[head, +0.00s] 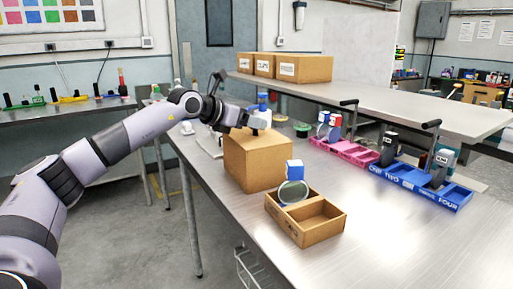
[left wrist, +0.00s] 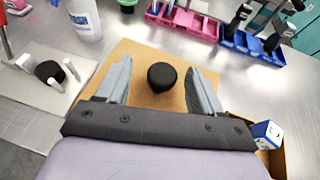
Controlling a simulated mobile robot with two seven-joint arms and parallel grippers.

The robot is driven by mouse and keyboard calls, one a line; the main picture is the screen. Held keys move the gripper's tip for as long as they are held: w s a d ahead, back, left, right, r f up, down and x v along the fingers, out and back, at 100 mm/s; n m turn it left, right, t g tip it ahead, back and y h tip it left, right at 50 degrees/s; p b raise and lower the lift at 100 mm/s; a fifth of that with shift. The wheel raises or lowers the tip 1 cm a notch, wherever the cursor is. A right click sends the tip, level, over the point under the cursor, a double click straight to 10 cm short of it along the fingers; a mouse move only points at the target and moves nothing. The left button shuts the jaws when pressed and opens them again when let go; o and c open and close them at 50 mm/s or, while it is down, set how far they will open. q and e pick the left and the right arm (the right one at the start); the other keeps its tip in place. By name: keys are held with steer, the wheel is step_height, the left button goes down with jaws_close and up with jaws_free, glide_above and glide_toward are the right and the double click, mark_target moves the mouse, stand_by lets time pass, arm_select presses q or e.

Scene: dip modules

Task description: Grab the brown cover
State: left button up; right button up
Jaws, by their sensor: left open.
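The brown cover (head: 258,165) is a box-shaped piece standing on the metal table, left of the middle in the head view. In the left wrist view its brown top (left wrist: 145,92) shows with a round black knob (left wrist: 162,76). My left gripper (head: 257,130) is just above the cover's top. In the left wrist view the gripper (left wrist: 158,68) is open, with one finger on each side of the knob and gaps between. Whether the fingertips touch the cover cannot be told. My right gripper is not in view.
An open brown tray (head: 322,231) holding a blue-and-white cube (head: 294,170) and a round piece stands in front. Pink (head: 352,155) and blue (head: 432,190) trays stand to the right. A white bottle (left wrist: 84,20) is near the cover. The table's right front is clear.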

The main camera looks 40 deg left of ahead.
mark_target(260, 133)
arm_select(q)
steer(key=x, duration=0.4)
steer(key=shift+d+f+p, duration=0.1)
steer(key=shift+d+p, duration=0.1)
steer(key=shift+p, duration=0.1)
jaws_close()
